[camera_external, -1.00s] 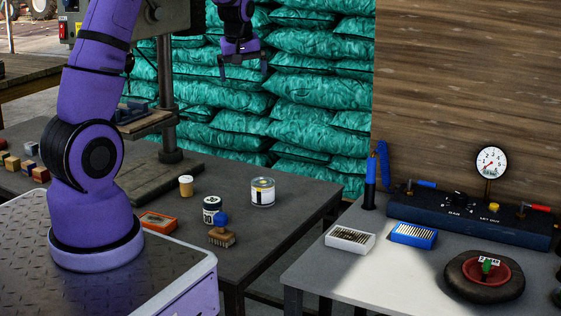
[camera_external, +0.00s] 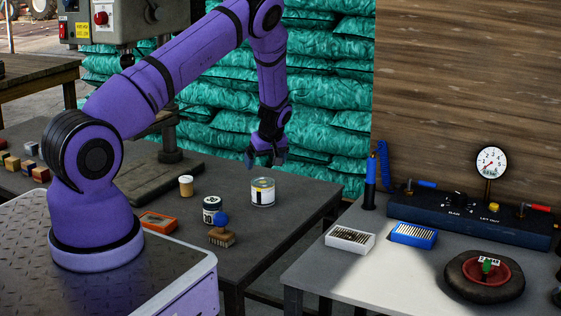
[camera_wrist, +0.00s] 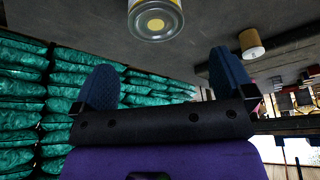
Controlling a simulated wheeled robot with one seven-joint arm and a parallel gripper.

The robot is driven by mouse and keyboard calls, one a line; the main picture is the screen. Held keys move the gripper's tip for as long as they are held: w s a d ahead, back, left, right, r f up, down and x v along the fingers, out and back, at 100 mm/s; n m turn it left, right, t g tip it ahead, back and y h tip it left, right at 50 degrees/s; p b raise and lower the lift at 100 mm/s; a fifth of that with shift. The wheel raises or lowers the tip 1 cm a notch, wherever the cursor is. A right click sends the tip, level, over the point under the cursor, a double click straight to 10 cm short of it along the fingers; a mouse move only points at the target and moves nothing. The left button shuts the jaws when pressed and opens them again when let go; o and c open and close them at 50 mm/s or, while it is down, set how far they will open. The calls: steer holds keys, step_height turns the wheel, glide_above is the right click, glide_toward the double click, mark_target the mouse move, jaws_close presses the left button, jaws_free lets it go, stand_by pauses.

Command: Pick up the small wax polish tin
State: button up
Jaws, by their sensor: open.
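A metal tin with a white and yellow label (camera_external: 262,193) stands upright on the dark table. In the wrist view the tin (camera_wrist: 155,22) is cut off at the top edge and shows a round end with a yellow disc. A dark jar with a white label (camera_external: 212,207) and a small tan jar (camera_external: 186,186) stand to its left; the tan jar also shows in the wrist view (camera_wrist: 252,42). I cannot read which one is the wax polish. My gripper (camera_external: 265,163) is open and empty above and apart from the metal tin; its fingers (camera_wrist: 165,80) show in the wrist view.
A brush (camera_external: 222,238), a blue ball (camera_external: 221,219) and an orange box (camera_external: 158,222) lie near the dark jar. A drill press base (camera_external: 150,185) stands at the table's left. Teal sacks (camera_external: 320,110) are stacked behind. The table (camera_external: 295,222) is bare right of the tin.

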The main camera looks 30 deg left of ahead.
mark_target(263, 181)
steer(key=x, duration=0.5)
steer(key=shift+w+a+f, duration=0.1)
steer(key=shift+w+f, duration=0.05)
steer(key=shift+f, duration=0.25)
steer(key=shift+d+x, duration=0.15)
steer(key=shift+x, duration=1.15)
steer(key=shift+d+x, duration=0.1)
steer(key=shift+x, duration=1.2)
steer(key=shift+w, duration=0.1)
steer(key=c, duration=1)
